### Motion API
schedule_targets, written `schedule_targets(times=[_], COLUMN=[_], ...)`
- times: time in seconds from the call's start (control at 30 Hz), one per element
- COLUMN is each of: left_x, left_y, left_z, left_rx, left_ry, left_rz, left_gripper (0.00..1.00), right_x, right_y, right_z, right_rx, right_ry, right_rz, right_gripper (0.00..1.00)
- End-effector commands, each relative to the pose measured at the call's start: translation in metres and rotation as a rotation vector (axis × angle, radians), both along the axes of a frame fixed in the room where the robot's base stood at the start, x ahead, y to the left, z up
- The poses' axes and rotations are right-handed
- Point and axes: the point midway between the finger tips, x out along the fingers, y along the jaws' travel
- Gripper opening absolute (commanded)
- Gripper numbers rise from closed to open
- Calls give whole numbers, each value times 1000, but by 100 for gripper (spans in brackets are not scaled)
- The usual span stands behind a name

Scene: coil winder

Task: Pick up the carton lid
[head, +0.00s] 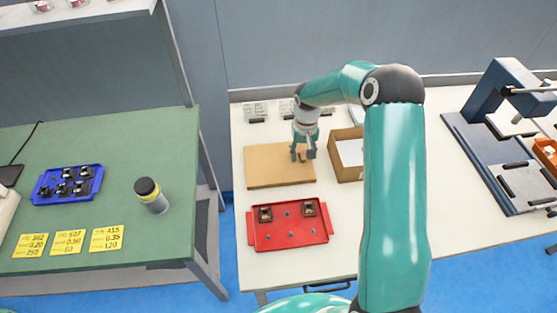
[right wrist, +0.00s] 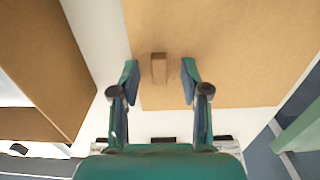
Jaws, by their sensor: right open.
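The carton lid (head: 270,172) is a flat brown board lying on the white table. In the right wrist view the lid (right wrist: 240,50) fills the upper right, with a small brown block-like grip (right wrist: 158,68) near its edge. My right gripper (head: 301,154) is over the lid's right part. In the right wrist view its open fingers (right wrist: 159,82) stand on either side of the grip, with gaps on both sides. The open brown carton (head: 338,168) stands just right of the lid, partly behind my arm. My left gripper is not in view.
A red tray (head: 290,236) with dark parts lies in front of the lid. A blue press-like machine (head: 482,150) stands at the right. The green table (head: 130,200) at the left holds a blue tray (head: 44,193), a jar (head: 152,196) and yellow notes (head: 68,242).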

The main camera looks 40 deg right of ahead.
Motion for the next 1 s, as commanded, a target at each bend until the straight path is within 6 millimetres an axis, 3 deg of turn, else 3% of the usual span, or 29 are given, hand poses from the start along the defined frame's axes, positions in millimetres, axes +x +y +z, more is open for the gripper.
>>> schedule_targets(times=[0.27, 0.57, 1.0], left_x=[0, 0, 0], left_y=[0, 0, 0], left_z=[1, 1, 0], left_rx=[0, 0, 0], left_ry=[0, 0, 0], left_rz=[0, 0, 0], left_gripper=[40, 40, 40], right_x=[0, 0, 0], right_y=[0, 0, 0], right_z=[-5, -5, -3], right_rx=[0, 0, 0], right_ry=[0, 1, 1], right_rz=[-1, 0, 0], right_gripper=[46, 0, 0])
